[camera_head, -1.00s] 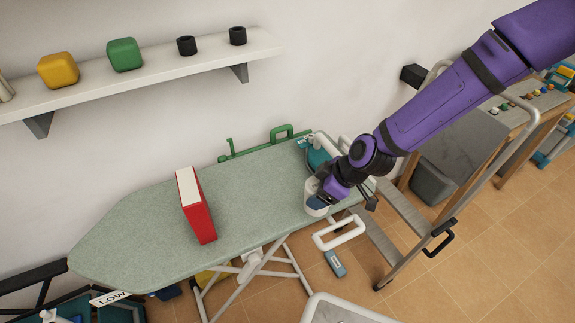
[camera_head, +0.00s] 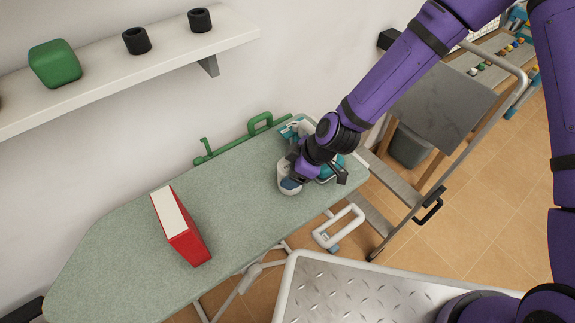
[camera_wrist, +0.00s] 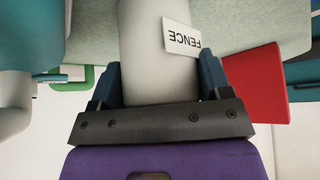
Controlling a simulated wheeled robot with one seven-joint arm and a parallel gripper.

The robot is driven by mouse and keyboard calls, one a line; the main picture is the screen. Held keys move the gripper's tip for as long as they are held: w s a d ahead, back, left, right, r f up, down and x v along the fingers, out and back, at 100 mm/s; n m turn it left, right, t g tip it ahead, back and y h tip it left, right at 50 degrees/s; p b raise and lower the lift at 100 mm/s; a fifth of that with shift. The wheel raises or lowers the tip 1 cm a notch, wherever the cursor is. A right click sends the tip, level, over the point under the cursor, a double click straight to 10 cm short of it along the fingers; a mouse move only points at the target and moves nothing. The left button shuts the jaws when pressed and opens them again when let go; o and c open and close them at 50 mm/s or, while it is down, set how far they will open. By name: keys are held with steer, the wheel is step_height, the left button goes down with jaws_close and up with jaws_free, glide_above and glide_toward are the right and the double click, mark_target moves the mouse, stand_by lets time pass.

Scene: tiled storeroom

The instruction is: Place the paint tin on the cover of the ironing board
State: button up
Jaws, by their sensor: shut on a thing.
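In the wrist view the white tin (camera_wrist: 155,45) bears an upside-down label reading FENCE. My gripper (camera_head: 299,175) is shut on the tin's sides, with a dark blue finger on each side in the wrist view (camera_wrist: 158,82). The ironing board's cover (camera_head: 130,235) is grey-green, and the tin shows against it. I cannot tell whether the tin's bottom touches the cover.
A red box-shaped thing with a white face (camera_head: 180,226) stands on the cover, left of the tin. A teal and white object (camera_head: 328,170) is close behind my gripper at the board's right end. Bare cover lies between tin and red thing. A wall shelf (camera_head: 160,65) hangs above.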

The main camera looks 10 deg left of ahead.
steer(key=shift+f, duration=0.25)
steer(key=o, duration=1.2)
steer(key=shift+f, duration=0.1)
steer(key=v, duration=1.2)
